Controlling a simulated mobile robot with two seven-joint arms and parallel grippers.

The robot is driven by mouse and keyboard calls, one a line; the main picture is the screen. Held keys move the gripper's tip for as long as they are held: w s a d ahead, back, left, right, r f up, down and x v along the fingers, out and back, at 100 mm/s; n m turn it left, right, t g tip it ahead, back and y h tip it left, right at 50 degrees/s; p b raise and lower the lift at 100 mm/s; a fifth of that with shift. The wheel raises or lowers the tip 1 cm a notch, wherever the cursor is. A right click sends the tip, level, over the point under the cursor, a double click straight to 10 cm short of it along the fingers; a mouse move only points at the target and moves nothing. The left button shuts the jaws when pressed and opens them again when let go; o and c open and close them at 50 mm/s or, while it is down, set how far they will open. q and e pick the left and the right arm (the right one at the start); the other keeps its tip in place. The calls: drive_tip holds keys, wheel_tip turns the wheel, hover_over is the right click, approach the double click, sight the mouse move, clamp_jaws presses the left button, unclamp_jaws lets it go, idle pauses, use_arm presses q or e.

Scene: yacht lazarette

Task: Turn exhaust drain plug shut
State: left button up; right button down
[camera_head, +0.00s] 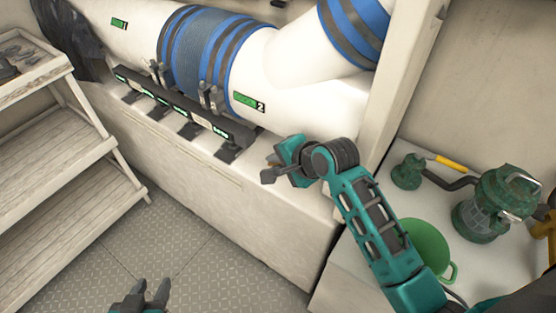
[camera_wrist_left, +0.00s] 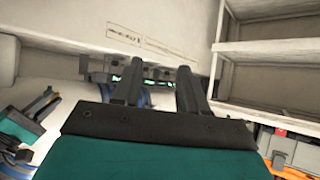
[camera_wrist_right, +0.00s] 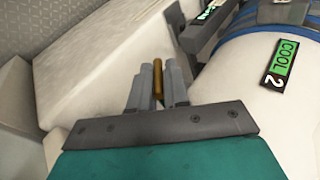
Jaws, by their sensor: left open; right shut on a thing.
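A thin brass-coloured piece (camera_wrist_right: 158,78), which looks like the drain plug or its handle, stands between the fingers of my right gripper (camera_wrist_right: 159,84) in the right wrist view. That gripper is shut on it. In the head view my right gripper (camera_head: 273,170) is low beside the lower right end of the white exhaust pipe (camera_head: 290,82), and the plug is mostly hidden there. I cannot tell how far the plug is turned. My left gripper (camera_head: 148,296) is open and empty over the floor; its spread fingers also show in the left wrist view (camera_wrist_left: 160,84).
A dark rack with green labels (camera_head: 178,108) runs along the ledge below the pipe. Wooden shelves (camera_head: 60,150) stand at left. A green strainer (camera_head: 492,205), a yellow-handled tool (camera_head: 453,163) and a green cup (camera_head: 428,246) are on the right bench. The floor (camera_head: 190,262) between is clear.

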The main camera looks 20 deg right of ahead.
drive_tip(key=shift+s+d+f+t+y+b, duration=0.1)
drive_tip(key=shift+s+f+t+y+b, duration=0.15)
drive_tip(key=shift+f+t+y+b, duration=0.55)
use_arm(q)
wheel_tip(320, 180, down, 9)
drive_tip(key=w+d+b, duration=0.1)
drive_tip(key=d+b, duration=0.1)
drive_tip(key=b, duration=0.8)
drive_tip(key=shift+w+d+h+b, duration=0.2)
drive_tip(key=shift+d+h+b, duration=0.05)
drive_tip(key=shift+h+b, duration=0.15)
use_arm(e)
drive_tip(key=m+t+y, duration=0.1)
drive_tip(key=t+y, duration=0.2)
drive_tip(key=t, duration=0.2)
use_arm(q)
drive_tip(key=shift+r, duration=0.2)
use_arm(e)
drive_tip(key=shift+r, duration=0.1)
drive_tip(key=c, duration=1.4)
unclamp_jaws()
drive_tip(key=shift+o, duration=1.1)
drive_tip(key=shift+r+t, duration=0.15)
drive_tip(key=shift+t, duration=0.15)
